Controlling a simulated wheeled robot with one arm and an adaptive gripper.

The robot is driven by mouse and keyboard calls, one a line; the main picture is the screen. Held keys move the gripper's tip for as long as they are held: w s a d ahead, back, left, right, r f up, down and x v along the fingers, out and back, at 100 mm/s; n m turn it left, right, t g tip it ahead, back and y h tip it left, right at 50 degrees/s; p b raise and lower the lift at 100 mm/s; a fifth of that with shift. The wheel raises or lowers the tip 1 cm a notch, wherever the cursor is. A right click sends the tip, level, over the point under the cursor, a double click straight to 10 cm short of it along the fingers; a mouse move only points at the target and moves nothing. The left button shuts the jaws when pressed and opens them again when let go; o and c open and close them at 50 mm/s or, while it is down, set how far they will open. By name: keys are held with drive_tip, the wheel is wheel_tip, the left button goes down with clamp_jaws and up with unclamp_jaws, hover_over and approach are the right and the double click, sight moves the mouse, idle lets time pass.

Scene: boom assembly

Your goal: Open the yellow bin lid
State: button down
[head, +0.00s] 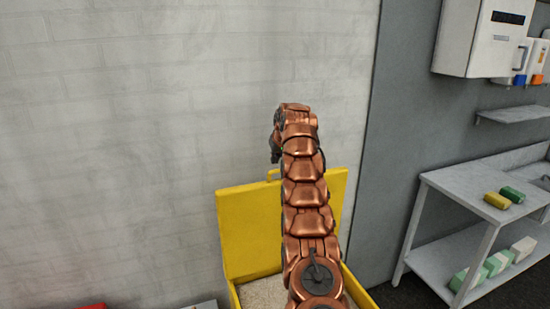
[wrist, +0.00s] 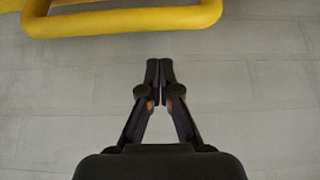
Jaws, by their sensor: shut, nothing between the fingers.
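The yellow bin (head: 361,291) stands against the wall, partly hidden behind my arm. Its yellow lid (head: 247,230) stands raised, close to upright, at the back of the bin, and pale grainy material shows inside. A handle (head: 272,174) sticks up from the lid's top edge. In the wrist view the yellow handle bar (wrist: 125,22) crosses the top left, beyond my fingertips. My gripper (wrist: 159,68) is shut and empty, apart from the handle, with the grey brick wall behind it. In the head view my arm hides most of the gripper.
A grey shelf unit (head: 480,180) stands at the right, with yellow and green items on top and several blocks below. A white wall cabinet (head: 480,38) and a small shelf (head: 515,114) hang above it. A red object (head: 92,306) shows at the bottom left.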

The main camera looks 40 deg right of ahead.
sight(279, 179)
drive_tip(key=shift+s+a+f+b, duration=0.1)
drive_tip(key=shift+s+a+b, duration=0.05)
drive_tip(key=shift+s+b, duration=0.35)
drive_tip(key=shift+s+a+f+b, duration=0.1)
drive_tip(key=shift+s+a+b, duration=0.05)
drive_tip(key=shift+s+b, duration=0.3)
drive_tip(key=shift+r, duration=0.1)
drive_tip(key=shift+s+a, duration=0.25)
drive_tip(key=shift+s, duration=0.25)
drive_tip(key=shift+s+f, duration=0.1)
drive_tip(key=shift+f, duration=0.2)
